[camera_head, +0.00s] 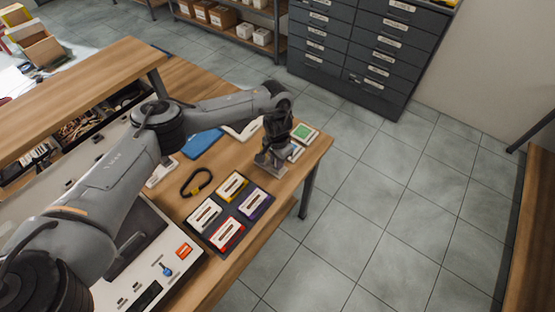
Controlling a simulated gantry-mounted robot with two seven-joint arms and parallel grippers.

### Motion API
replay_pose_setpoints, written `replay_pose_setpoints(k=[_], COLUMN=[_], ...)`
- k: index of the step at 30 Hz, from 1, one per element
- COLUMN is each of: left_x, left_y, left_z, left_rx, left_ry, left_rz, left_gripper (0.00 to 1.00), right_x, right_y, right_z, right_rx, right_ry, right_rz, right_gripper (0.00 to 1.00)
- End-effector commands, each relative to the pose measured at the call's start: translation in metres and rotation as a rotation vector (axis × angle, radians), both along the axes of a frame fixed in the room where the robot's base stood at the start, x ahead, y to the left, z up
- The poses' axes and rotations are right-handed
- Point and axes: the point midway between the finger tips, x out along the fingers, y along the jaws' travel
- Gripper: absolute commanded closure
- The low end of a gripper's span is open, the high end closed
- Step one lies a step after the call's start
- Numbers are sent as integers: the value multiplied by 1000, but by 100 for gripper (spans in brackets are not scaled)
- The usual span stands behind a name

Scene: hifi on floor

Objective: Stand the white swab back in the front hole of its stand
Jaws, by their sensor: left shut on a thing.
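My left gripper (271,160) reaches down over the far right corner of the wooden table. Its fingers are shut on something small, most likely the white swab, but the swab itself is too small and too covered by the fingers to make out. I cannot make out the stand or its front hole; they may be hidden by the gripper or too small to see. My right gripper is not in view.
A green-faced white item (304,133) lies near the gripper at the table's edge (318,158). Several coloured cassettes lie on a dark mat (216,228). A white panel device (150,270) stands in front.

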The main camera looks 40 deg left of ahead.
Motion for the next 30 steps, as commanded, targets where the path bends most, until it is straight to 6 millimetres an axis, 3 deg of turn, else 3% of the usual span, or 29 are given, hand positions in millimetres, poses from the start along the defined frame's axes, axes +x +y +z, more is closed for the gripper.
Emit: replay_pose_setpoints(k=[18, 19, 24, 30], left_x=[0, 0, 0, 0], left_y=[0, 0, 0, 0], left_z=[-4, -4, -4, -3], left_rx=[0, 0, 0, 0], left_ry=[0, 0, 0, 0], left_rz=[0, 0, 0, 0], left_gripper=[100, 78, 53, 53], right_x=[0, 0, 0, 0], right_y=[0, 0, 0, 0], right_z=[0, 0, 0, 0], right_rx=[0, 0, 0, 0], right_ry=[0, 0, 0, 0], right_rz=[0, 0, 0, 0], right_gripper=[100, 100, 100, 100])
